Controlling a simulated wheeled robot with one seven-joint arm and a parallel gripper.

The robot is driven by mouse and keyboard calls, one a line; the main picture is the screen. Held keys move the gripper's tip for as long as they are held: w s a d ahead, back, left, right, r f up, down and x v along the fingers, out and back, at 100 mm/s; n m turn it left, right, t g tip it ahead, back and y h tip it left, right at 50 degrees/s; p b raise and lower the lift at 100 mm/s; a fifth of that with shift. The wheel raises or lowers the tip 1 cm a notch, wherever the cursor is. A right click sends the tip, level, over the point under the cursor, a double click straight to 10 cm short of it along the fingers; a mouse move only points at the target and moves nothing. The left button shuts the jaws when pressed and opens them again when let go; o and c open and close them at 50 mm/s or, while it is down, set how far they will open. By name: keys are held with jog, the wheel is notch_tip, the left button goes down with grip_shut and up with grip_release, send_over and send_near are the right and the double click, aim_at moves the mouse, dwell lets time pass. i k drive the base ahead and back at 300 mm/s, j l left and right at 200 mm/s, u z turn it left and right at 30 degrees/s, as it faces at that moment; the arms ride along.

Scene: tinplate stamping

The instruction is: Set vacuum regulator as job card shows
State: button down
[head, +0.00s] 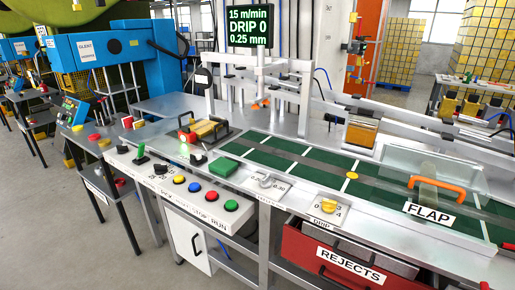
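No dial in view has a readable vacuum label, so I cannot tell which one is the vacuum regulator. On the sloped front panel (235,236), a grey knob (266,182) sits on a plate with small numbers, one reading about 0.30. A yellow knob (328,205) sits on a plate numbered around it, with a small label below that seems to read DUMP or DRIP. A small black lever (196,158) and a green-topped lever (142,152) stand further left. I see no job card that I can read. My gripper is not in view.
A screen (249,27) reads 15 m/min, DRIP 0, 0.25 mm. Coloured push buttons (212,195) line the panel. The green conveyor (380,190) runs behind the knobs, with an orange-handled FLAP (437,188) at right. A red REJECTS drawer (350,268) sits below. Grey floor is clear at lower left.

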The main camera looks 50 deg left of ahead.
aim_at(121, 149)
jog(key=l+u, duration=0.15)
jog(key=u, duration=1.2)
jog(key=j+u, duration=0.1)
jog(key=u, duration=1.2)
jog(key=i+l, duration=0.05)
